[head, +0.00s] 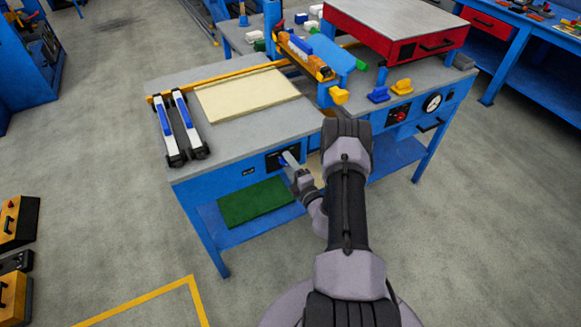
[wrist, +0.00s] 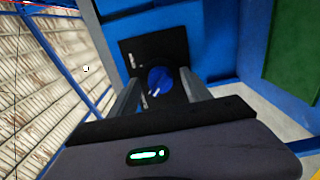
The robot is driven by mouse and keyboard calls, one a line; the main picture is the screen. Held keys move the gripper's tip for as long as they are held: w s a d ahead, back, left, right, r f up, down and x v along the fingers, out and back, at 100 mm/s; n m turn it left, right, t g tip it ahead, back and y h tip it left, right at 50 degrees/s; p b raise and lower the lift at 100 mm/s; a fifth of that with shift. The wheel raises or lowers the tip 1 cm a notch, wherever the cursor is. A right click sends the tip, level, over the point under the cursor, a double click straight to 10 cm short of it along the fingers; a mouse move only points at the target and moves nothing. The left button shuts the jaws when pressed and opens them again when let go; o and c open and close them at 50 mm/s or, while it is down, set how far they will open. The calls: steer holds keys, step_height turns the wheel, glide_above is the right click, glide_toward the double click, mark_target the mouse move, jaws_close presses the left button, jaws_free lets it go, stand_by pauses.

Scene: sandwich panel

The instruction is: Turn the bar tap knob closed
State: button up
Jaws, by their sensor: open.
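A blue knob (wrist: 159,81) with a white mark sits on a black plate (wrist: 140,52) on the blue front of the bench. In the wrist view the mark is on the knob's lower left side. My gripper (wrist: 160,86) is open, with one finger on each side of the knob. I cannot tell whether the fingers touch it. In the head view my gripper (head: 288,160) reaches the black plate (head: 271,163) on the bench front. There the gripper hides the knob.
The workbench (head: 245,140) carries a cream panel (head: 250,95), two white-and-blue bars (head: 178,125) and an orange-and-blue gantry (head: 305,58). A red button (head: 399,115) and a gauge (head: 432,102) are on its right front. A green board (head: 255,203) lies on the lower shelf.

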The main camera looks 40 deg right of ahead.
steer(key=p+v, duration=0.4)
steer(key=v, duration=1.3)
steer(key=shift+s, duration=0.2)
steer(key=shift+d, duration=0.1)
